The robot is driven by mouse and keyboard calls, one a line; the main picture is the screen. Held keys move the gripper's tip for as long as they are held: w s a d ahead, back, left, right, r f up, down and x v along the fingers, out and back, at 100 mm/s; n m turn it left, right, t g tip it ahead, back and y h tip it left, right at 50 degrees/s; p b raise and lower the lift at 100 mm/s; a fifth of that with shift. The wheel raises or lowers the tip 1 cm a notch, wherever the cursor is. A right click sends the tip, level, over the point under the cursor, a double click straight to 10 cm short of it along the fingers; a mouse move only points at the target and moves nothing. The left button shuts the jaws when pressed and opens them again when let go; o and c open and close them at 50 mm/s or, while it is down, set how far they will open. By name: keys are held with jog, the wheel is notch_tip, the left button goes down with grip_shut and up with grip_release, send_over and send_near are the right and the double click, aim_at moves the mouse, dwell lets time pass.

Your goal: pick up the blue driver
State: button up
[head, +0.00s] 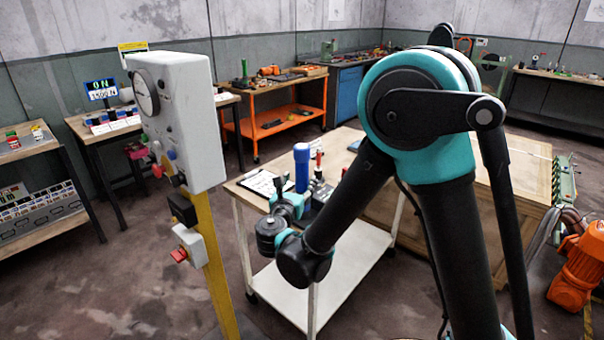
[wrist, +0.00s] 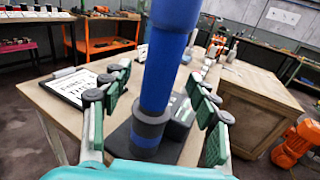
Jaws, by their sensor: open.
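The blue driver (head: 302,167) stands upright at the front part of the wooden-topped table (head: 240,190). In the wrist view the blue driver (wrist: 163,70) rises large in the middle, with a grey collar low on it and a dark base behind. My gripper (wrist: 158,112) is open, with one finger pad to the left of the driver and one to the right. The driver shows between the fingers, with visible gaps on both sides. In the head view my gripper (head: 285,207) is partly hidden by my own wrist, just below the driver's blue top.
A clipboard with a printed sheet (wrist: 78,88) lies on the table left of the driver. A smaller red-handled tool (head: 318,160) stands right behind it. A grey control box (head: 180,120) on a yellow post stands to the left. A large wooden crate (wrist: 245,95) is at the right.

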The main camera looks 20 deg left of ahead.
aim_at(300, 179)
jog(key=w, duration=0.4)
jog(key=shift+a+f, duration=0.1)
jog(key=shift+s, duration=0.1)
grip_shut()
